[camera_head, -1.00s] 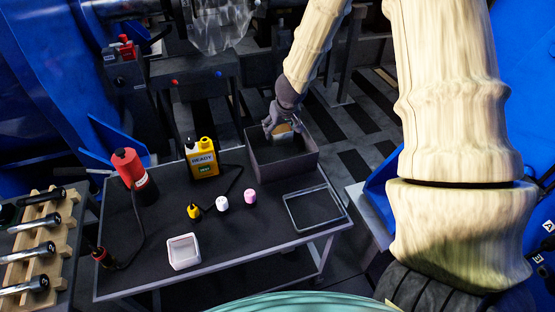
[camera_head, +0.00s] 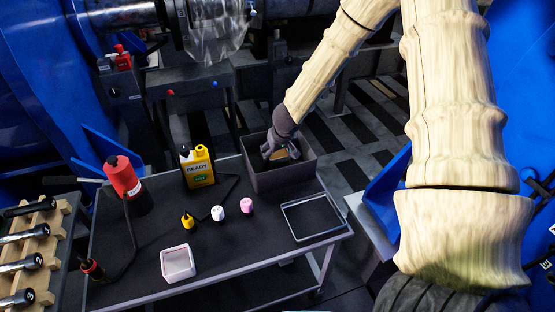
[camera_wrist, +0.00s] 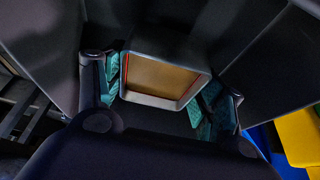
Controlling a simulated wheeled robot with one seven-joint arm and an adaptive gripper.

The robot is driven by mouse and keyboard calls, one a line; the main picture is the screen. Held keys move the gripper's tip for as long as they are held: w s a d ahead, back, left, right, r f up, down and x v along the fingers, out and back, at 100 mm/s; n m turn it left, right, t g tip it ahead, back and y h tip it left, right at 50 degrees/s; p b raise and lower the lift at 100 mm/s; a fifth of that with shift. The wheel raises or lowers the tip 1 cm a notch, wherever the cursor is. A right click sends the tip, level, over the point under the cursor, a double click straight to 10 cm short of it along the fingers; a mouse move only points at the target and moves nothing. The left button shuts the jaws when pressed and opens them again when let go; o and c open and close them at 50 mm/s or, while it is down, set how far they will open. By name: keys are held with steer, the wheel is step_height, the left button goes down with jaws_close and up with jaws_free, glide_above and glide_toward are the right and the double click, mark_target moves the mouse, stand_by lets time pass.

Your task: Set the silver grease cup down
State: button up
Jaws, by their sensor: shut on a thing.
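The silver grease cup (camera_wrist: 165,101) is square with a silver rim and tan contents. In the wrist view it sits between the green finger pads of my gripper. In the head view my gripper (camera_head: 280,156) is shut on the cup, down inside the dark open bin (camera_head: 284,178) at the back right of the cart. Only a small tan part of the cup (camera_head: 279,154) shows there; fingers and bin walls hide the rest. I cannot tell whether the cup touches the bin floor.
The cart top (camera_head: 235,245) holds a yellow jug (camera_head: 198,170), a red bottle (camera_head: 124,178), small yellow (camera_head: 187,220), white (camera_head: 218,213) and pink (camera_head: 246,205) pieces, a white square tray (camera_head: 178,263) and a thin-rimmed tray (camera_head: 313,218). The bin walls surround my gripper closely.

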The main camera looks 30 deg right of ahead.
steer(key=shift+f, duration=1.2)
steer(key=shift+f, duration=0.15)
steer(key=o, duration=1)
steer(key=shift+o, duration=0.2)
steer(key=p+v, duration=0.2)
steer(key=v, duration=1)
